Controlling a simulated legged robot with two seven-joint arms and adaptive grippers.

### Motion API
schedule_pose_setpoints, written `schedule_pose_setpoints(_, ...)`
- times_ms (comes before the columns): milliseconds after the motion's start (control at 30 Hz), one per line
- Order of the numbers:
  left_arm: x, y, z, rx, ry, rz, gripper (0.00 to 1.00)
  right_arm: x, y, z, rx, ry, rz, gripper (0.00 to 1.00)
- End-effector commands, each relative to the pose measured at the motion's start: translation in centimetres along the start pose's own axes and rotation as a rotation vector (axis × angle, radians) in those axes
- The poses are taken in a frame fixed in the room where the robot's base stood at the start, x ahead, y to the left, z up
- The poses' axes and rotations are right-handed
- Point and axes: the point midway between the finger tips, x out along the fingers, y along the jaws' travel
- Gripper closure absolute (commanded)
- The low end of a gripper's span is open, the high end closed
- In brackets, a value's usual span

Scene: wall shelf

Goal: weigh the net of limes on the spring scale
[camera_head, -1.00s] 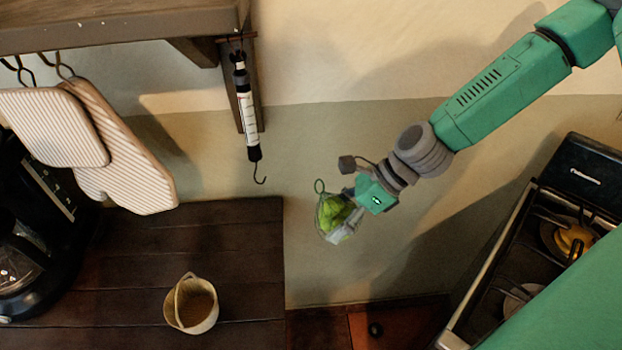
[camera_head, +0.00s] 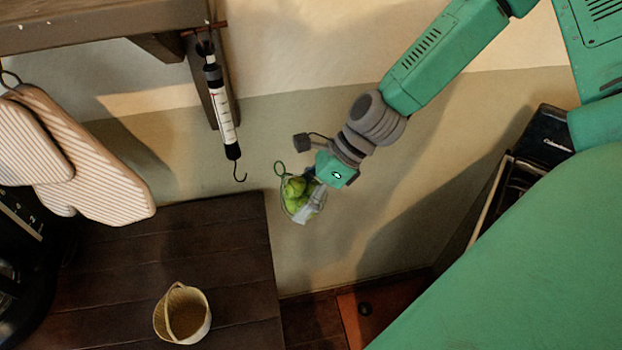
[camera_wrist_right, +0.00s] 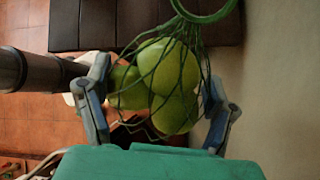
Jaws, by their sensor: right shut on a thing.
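The net of limes (camera_head: 296,194) is a green mesh bag with a green ring (camera_head: 280,168) at its top. My right gripper (camera_head: 314,200) is shut on the net and holds it in the air. The right wrist view shows the limes (camera_wrist_right: 165,80) between the two fingers, with the ring (camera_wrist_right: 205,12) at the top of the picture. The spring scale (camera_head: 225,120) hangs upright from a peg under the shelf. Its bare hook (camera_head: 240,174) is left of the ring, at a similar height in the picture and apart from it. My left gripper is out of view.
The wooden shelf (camera_head: 95,28) is at the upper left, with striped oven mitts (camera_head: 95,165) hanging below it. A small basket (camera_head: 182,314) stands on the dark counter (camera_head: 225,235). A stove (camera_head: 500,195) is at the right. Bare wall lies behind the net.

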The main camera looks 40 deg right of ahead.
Motion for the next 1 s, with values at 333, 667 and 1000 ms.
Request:
schedule_pose_setpoints(333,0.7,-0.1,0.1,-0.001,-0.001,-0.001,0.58,1.3,-0.1,1.1,0.0,-0.005,0.004,0.62)
schedule_pose_setpoints(667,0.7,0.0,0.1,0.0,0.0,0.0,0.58,1.6,0.0,1.7,0.0,-0.005,0.004,0.62)
schedule_pose_setpoints(1000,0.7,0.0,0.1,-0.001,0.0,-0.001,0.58,2.2,0.3,2.5,-0.001,-0.002,0.001,0.62)
